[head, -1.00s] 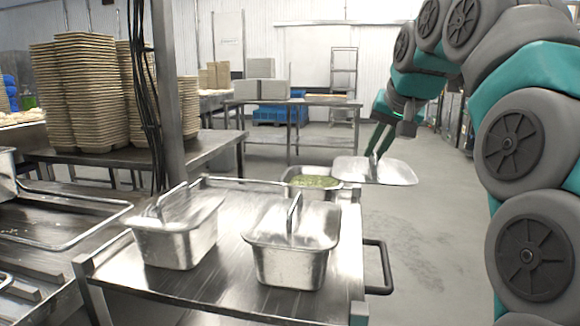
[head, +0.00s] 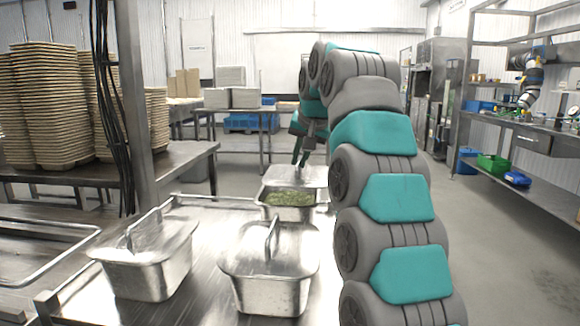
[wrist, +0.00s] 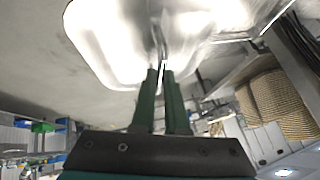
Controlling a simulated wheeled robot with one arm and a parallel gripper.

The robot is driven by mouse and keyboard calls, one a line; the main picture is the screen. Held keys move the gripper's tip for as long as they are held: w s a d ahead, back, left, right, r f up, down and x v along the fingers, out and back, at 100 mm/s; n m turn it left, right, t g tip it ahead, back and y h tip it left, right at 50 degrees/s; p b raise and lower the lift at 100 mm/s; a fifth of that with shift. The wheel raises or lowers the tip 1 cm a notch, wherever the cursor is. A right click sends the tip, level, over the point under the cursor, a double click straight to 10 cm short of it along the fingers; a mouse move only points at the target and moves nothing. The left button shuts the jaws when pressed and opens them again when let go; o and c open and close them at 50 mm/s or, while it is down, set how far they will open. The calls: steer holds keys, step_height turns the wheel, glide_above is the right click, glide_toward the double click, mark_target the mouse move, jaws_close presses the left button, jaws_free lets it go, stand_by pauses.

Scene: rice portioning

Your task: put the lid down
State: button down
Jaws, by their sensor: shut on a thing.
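My gripper (head: 302,150) is shut on the handle of a flat steel lid (head: 290,173). In the wrist view the two green fingers of my gripper (wrist: 163,75) pinch the handle, and the bright lid (wrist: 105,45) fills the top. In the head view the lid shows just behind and above the open steel container (head: 290,212), which holds green food (head: 290,198). From this angle I cannot tell whether the lid overlaps the container or touches anything. My arm hides part of the area to the right of it.
Two lidded steel containers stand on the steel cart in front, one at left (head: 145,262) and one in the middle (head: 268,275). A post (head: 133,100) and stacked trays (head: 48,105) are at left. Open floor (head: 490,235) lies to the right.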

mark_target(289, 171)
steer(key=shift+w+a+p, duration=0.75)
steer(key=shift+w+a, duration=0.5)
steer(key=shift+f+b, duration=0.65)
steer(key=shift+f, duration=1.25)
steer(key=shift+f+b, duration=0.4)
steer(key=shift+f, duration=0.2)
steer(key=c, duration=0.9)
jaws_free()
steer(key=shift+c, duration=0.2)
steer(key=shift+r+p, duration=0.45)
steer(key=shift+r, duration=0.15)
steer(key=p+v, duration=0.1)
steer(key=v, duration=1.1)
